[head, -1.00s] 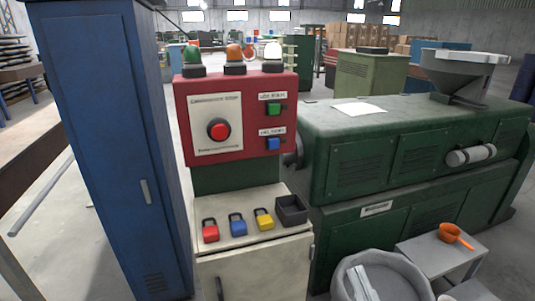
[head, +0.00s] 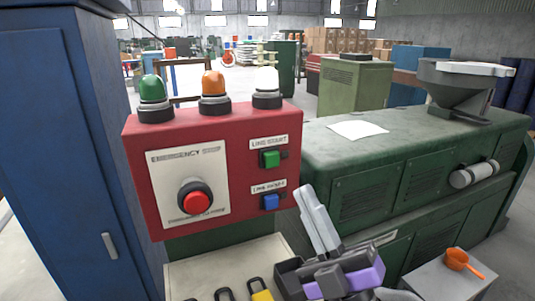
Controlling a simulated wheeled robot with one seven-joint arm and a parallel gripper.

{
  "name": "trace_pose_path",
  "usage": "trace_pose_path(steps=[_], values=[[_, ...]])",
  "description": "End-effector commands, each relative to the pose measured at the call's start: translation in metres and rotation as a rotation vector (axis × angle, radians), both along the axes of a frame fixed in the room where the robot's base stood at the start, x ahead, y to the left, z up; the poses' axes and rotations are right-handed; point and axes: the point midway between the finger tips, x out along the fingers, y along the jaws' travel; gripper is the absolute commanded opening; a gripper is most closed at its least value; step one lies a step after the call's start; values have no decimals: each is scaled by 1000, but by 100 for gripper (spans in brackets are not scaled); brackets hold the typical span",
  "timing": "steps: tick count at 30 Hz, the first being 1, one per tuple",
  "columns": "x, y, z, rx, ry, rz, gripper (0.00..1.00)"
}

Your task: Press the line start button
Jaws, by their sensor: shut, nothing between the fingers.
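The red control box (head: 140,180) stands at centre left. The green button (head: 271,158) is at its upper right, under a label that reads "LINE START". A blue button (head: 271,202) sits below it, under a label too blurred to read surely. A large red emergency button (head: 196,201) is on a pale plate to the left. My gripper (head: 307,193) is shut and empty, its pale fingers pointing up, below and right of the buttons in the picture. It appears apart from both buttons; its depth is hard to judge.
Green, orange and clear lamps (head: 214,90) top the box. Below are a cream ledge (head: 215,270) with a yellow padlock (head: 262,296), partly cut off. A blue cabinet (head: 60,150) stands left, a green machine (head: 400,140) right, and an orange scoop (head: 459,258) lower right.

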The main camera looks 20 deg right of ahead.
Motion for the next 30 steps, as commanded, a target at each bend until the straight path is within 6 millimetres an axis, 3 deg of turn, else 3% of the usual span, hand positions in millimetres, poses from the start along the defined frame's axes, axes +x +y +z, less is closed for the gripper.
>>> trace_pose_path(steps=[14,30], values=[[7,0,0,1,-1,0,0],[72,0,-1,1,-1,0,0]])
